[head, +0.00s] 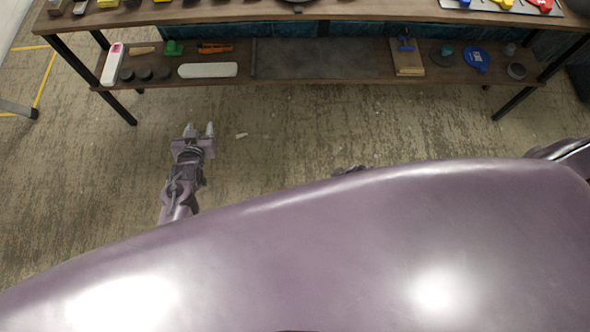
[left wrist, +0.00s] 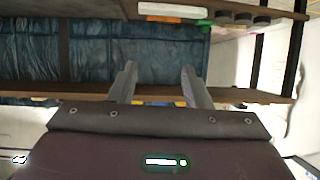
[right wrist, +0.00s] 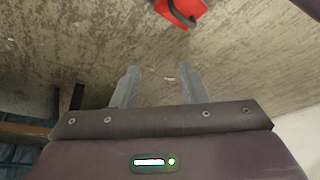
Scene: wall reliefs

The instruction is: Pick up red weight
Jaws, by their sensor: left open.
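A red block-like object with a dark curved handle (right wrist: 184,12) shows at the top edge of the right wrist view, against the worn floor; its top is cut off. I cannot tell for certain that it is the weight. My right gripper (right wrist: 160,72) has its fingers apart with nothing between them, and the red object is beyond the fingertips. My left gripper (head: 199,132) is open and empty over the floor in front of the shelf unit; it also shows in the left wrist view (left wrist: 158,70). A red item (head: 541,4) lies on the upper shelf at the far right, partly cut off.
The lower shelf (head: 320,78) holds a grey slab (head: 312,58), a white bar (head: 208,70), a wooden block (head: 407,62), a blue item (head: 476,60) and dark discs (head: 145,73). Black legs (head: 68,62) support the unit. The floor in front is mostly bare.

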